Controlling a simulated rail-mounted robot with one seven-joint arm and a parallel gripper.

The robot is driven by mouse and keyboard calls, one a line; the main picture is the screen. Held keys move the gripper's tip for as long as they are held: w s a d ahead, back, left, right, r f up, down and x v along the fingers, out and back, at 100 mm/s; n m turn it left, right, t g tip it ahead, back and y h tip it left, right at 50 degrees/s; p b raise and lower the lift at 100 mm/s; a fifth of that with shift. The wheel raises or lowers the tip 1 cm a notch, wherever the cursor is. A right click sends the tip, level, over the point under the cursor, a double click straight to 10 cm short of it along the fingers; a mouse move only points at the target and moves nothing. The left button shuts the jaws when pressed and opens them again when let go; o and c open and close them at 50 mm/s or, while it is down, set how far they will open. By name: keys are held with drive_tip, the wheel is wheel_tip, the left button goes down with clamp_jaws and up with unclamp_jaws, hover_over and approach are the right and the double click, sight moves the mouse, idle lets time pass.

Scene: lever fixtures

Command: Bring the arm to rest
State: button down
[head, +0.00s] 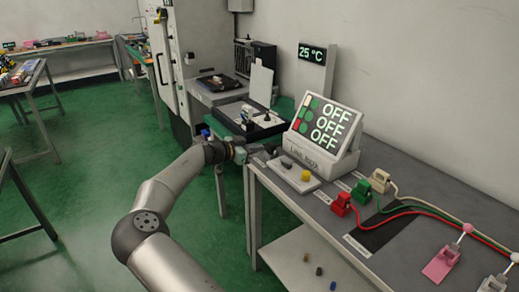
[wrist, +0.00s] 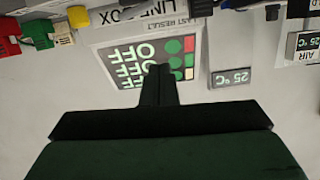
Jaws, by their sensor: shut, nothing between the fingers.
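My arm (head: 165,190) reaches up from the bottom of the head view toward the bench. My gripper (head: 272,151) is at the bench's left end, just left of the line box. The gripper (wrist: 160,72) also shows in the wrist view, with its dark fingers together and nothing between them. The line box (head: 322,162) has a tilted display (head: 326,127) reading OFF on three rows. The display shows upside down in the wrist view (wrist: 145,55), behind the fingertips. Contact between gripper and box cannot be told.
On the grey bench (head: 400,165) are a white plate with a yellow knob (head: 305,176) and red (head: 342,204), green (head: 362,191) and cream (head: 380,180) plugs with cables. A machine (head: 220,90) stands behind my gripper. Green floor (head: 90,200) is open at left.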

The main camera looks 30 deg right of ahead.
idle(0.3)
drive_tip(key=s+f+n+g+y+p, duration=0.15)
drive_tip(key=s+y, duration=0.25)
drive_tip(key=s, duration=0.5)
drive_tip(key=s+f+n+g+y+p, duration=0.1)
drive_tip(key=s+f+g+y, duration=0.15)
drive_tip(key=s+y, duration=0.4)
drive_tip(key=s+a+r+n+t+y+p, duration=0.1)
drive_tip(key=s+a+r+n+y+p, duration=0.1)
drive_tip(key=s+a+r+n, duration=0.2)
drive_tip(key=s+a+r+n+t+y+p, duration=0.1)
drive_tip(key=s+a+r+n+y+p, duration=0.1)
drive_tip(key=s+a+n, duration=0.9)
drive_tip(key=s+a+r, duration=0.1)
drive_tip(key=s+a, duration=0.3)
drive_tip(key=s, duration=0.2)
drive_tip(key=s+a, duration=0.4)
drive_tip(key=s, duration=0.3)
drive_tip(key=shift+a+r+y, duration=0.15)
drive_tip(key=shift+r+y, duration=0.2)
drive_tip(key=shift+r, duration=0.05)
